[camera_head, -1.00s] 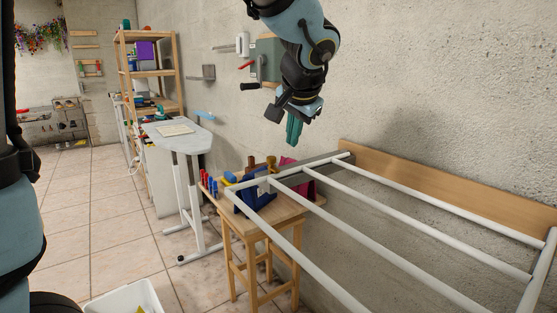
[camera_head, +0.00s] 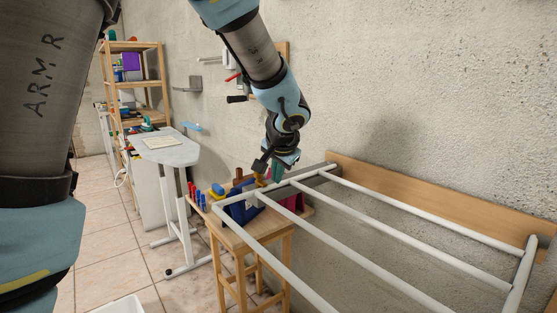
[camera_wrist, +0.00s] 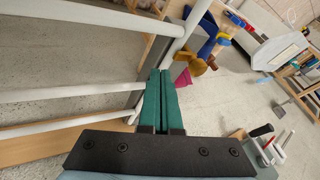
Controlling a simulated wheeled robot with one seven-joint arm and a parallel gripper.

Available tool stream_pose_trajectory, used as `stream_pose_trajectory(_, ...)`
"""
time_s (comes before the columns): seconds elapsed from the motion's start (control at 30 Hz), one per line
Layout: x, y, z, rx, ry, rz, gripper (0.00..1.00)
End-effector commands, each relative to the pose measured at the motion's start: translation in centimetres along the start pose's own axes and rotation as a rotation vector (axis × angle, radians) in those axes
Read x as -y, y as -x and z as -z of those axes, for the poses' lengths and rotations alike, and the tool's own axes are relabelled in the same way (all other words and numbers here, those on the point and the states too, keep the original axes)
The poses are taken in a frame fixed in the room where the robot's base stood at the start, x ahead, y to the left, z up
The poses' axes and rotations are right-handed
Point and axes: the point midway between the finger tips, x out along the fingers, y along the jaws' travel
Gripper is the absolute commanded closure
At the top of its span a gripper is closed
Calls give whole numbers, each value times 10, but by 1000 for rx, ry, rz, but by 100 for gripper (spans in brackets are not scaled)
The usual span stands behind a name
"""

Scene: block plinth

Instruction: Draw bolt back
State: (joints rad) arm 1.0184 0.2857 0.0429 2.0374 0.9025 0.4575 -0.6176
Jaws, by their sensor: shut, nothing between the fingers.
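My gripper (camera_head: 276,172) has green fingers and points down just behind the far-left corner of the white rail frame, above the wooden stool. In the wrist view its two green fingers (camera_wrist: 160,100) lie close together, shut, with nothing between them. I cannot make out a bolt for certain. A grey plate with a thin rod (camera_head: 194,83) is fixed to the wall to the left, well apart from my gripper. A wall unit with red and black handles (camera_wrist: 264,143) shows in the wrist view; in the head view my arm partly hides it.
The white rail frame (camera_head: 390,250) fills the right, close to my gripper. The wooden stool (camera_head: 245,238) holds blue, yellow and magenta things. A grey-topped stand (camera_head: 172,152) and a wooden shelf (camera_head: 132,48) stand left. Tiled floor (camera_head: 98,230) is open at the left.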

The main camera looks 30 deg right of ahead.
Motion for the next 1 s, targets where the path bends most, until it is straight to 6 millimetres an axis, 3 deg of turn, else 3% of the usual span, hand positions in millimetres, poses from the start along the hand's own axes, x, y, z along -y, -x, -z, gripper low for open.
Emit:
stream_pose_trajectory(0.2,28,-12,0,2,2,1,100)
stream_pose_trajectory(0.7,36,-20,-1,0,1,1,100)
stream_pose_trajectory(1.0,65,-37,4,0,2,1,100)
